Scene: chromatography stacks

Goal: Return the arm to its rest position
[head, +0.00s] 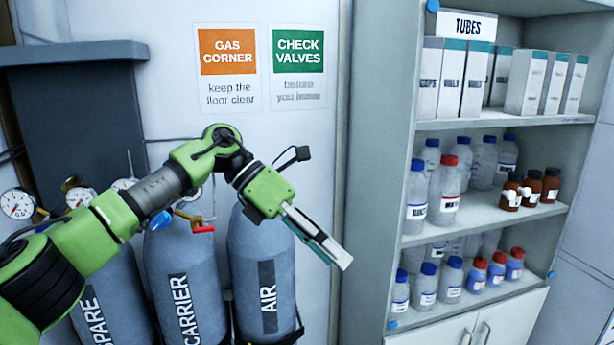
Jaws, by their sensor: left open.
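My left arm comes in from the left, green and black, and is stretched out in front of the gas cylinders. My left gripper (337,259) is at its end, pointing down and to the right. It is open, and I see nothing between its fingers. It overlaps the wall between the AIR cylinder (262,262) and the shelf unit in the picture. My right gripper is not in view.
Cylinders marked CARRIER (183,275) and SPARE (108,300) stand behind my arm, with gauges (18,203) above. A shelf unit (385,150) on the right holds white boxes (525,82) and several bottles (444,190). Wall signs (298,52) hang above.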

